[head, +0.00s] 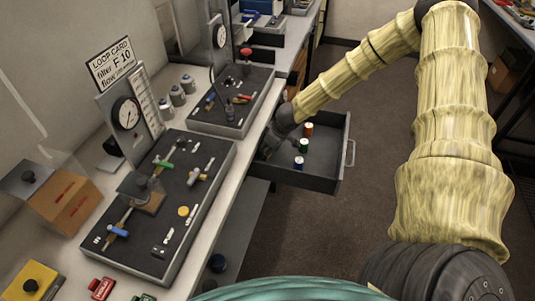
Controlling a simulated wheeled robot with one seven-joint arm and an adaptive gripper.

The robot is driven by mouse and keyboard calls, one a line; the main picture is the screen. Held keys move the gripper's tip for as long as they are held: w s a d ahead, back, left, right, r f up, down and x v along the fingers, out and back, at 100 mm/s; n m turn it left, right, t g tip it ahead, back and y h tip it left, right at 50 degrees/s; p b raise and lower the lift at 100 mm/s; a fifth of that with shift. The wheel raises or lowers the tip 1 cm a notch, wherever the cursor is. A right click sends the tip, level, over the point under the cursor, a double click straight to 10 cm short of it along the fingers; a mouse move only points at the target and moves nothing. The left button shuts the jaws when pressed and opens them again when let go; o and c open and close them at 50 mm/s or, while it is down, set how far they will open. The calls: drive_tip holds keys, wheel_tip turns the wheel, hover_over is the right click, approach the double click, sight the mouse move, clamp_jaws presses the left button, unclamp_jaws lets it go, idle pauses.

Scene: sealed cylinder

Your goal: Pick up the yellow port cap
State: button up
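A small round yellow disc (183,211), which looks like the yellow port cap, sits on the dark top of the near bench panel (208,198), right of its middle. My gripper (266,150) is at the end of my arm, far from the disc, low by the bench edge and the left end of the open drawer. Its fingers are dark and small against the dark drawer, so I cannot tell whether they are open or shut, or whether they hold anything.
The open drawer (318,183) juts from the bench and holds small red (308,129), green (303,146) and blue (298,162) cylinders. The near panel carries valves with green (163,163) and blue (118,231) handles. A yellow box (32,279) with a black knob stands front left.

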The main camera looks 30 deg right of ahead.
drive_tip(key=shift+w+f, duration=0.1)
drive_tip(key=shift+f, duration=0.1)
drive_tip(key=c, duration=1)
drive_tip(key=shift+r, duration=0.2)
drive_tip(key=shift+r, duration=0.45)
drive_tip(key=s, duration=0.2)
drive_tip(key=s+d+b, duration=0.1)
drive_tip(key=s, duration=0.1)
drive_tip(key=shift+d, duration=0.15)
drive_tip(key=shift+r+p, duration=1.05)
drive_tip(key=shift+r, duration=5.8)
